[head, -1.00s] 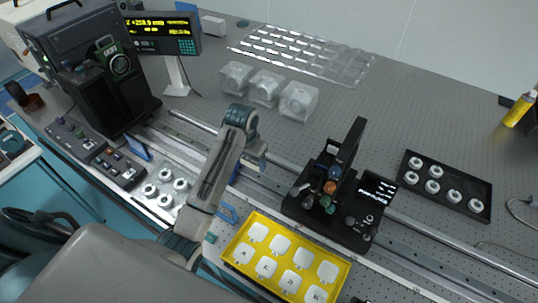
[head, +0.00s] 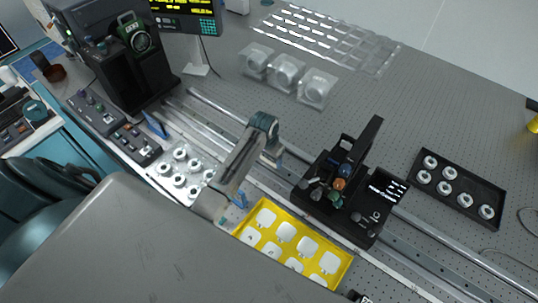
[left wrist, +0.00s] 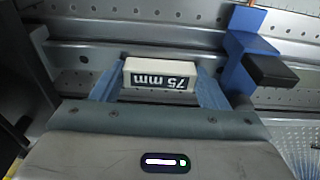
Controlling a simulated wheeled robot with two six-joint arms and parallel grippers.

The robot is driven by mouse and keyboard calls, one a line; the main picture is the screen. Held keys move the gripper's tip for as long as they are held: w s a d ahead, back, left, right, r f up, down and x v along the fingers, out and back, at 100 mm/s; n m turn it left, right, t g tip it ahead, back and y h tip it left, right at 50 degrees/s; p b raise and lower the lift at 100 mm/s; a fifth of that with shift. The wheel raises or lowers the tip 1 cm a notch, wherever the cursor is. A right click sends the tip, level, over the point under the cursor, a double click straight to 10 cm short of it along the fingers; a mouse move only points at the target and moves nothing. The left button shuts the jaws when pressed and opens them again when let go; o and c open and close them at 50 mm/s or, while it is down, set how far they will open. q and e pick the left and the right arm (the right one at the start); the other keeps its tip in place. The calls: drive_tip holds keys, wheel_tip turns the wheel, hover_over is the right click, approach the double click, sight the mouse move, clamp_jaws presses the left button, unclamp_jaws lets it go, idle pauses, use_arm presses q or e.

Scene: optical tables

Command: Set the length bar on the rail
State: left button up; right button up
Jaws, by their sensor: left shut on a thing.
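My left gripper (head: 279,158) is low over the rail (head: 225,116), left of the black rail carriage (head: 345,195). In the left wrist view its two blue fingers (left wrist: 160,88) are shut on a white length bar (left wrist: 160,67), which spans between them. The bar's black label reads "75 mm" upside down. The metal rail (left wrist: 85,58) lies behind the bar; I cannot tell whether they touch. In the head view the bar is hidden by my arm. My right gripper is not in view.
A blue bracket with a black pad (left wrist: 270,68) stands right of the gripper. A yellow tray (head: 349,264) of white pieces is in front of the rail. A black tray (head: 462,170) holds several ring parts. Clear-wrapped parts (head: 285,72) stand behind the rail.

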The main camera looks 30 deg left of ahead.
use_arm(q)
drive_tip(key=o, duration=1.1)
drive_tip(key=shift+o, duration=0.2)
drive_tip(key=shift+r, duration=0.4)
wheel_tip(320, 180, up, 11)
drive_tip(key=s+b, duration=0.1)
drive_tip(key=b, duration=0.2)
drive_tip(key=shift+s+r, duration=0.15)
drive_tip(key=shift+s, duration=0.1)
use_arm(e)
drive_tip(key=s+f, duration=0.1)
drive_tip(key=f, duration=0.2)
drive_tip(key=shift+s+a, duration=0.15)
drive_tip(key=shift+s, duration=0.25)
use_arm(q)
drive_tip(key=shift+a, duration=0.1)
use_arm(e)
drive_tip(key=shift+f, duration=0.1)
